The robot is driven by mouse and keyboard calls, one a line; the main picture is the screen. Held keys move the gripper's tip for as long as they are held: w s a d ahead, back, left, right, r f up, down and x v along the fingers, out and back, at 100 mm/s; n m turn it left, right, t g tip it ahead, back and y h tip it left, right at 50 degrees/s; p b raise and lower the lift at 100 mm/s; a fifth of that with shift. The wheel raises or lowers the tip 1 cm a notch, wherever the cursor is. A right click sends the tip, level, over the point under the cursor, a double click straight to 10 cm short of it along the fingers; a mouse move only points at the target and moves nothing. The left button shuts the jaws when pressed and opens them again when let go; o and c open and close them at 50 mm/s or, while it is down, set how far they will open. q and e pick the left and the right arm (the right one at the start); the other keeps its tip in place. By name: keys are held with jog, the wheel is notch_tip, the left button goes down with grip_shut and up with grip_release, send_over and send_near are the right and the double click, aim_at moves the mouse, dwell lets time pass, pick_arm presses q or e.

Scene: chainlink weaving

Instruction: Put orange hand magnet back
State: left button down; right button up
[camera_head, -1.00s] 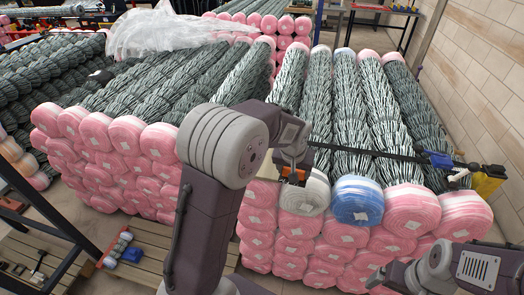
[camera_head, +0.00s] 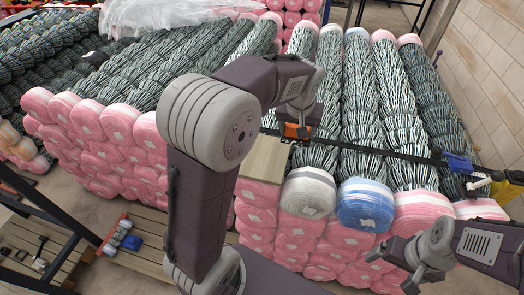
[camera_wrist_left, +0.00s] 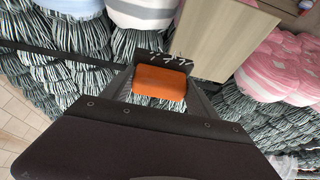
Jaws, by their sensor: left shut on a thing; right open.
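The orange hand magnet (camera_head: 293,131) is between the fingers of my left gripper (camera_head: 300,126), above the rolls of grey mesh. In the left wrist view, the orange block (camera_wrist_left: 160,81) sits between the fingertips of my left gripper (camera_wrist_left: 158,92). A black bar (camera_head: 385,153) runs right from beside it; whether they touch, I cannot tell. My right gripper (camera_head: 392,268) is open and empty at the lower right, in front of the pink roll ends.
A pale wooden block (camera_head: 264,159) lies by the left gripper and shows in the left wrist view (camera_wrist_left: 215,35). A blue clamp (camera_head: 460,163) and yellow part (camera_head: 508,188) are at the bar's right end. A blue-wrapped roll (camera_head: 364,204) faces forward. A brick wall (camera_head: 490,75) bounds the right.

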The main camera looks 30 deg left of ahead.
pick_arm(q)
jog(key=a+f, duration=0.2)
jog(key=a, duration=0.1)
jog(key=s+a+f, duration=0.1)
jog(key=a+f, duration=0.1)
jog(key=a, duration=0.2)
jog(key=a+f+p, duration=0.1)
jog(key=a+f, duration=0.1)
jog(key=a, duration=0.2)
jog(key=shift+s+a+f, duration=0.1)
jog(key=shift+s+f, duration=0.05)
jog(key=shift+f, duration=0.6)
notch_tip(320, 180, down, 2)
jog(key=shift+f+p, duration=0.2)
jog(key=shift+p, duration=0.35)
jog(key=shift+f, duration=0.3)
jog(key=shift+f, duration=0.1)
jog(key=shift+c, duration=1.1)
grip_release()
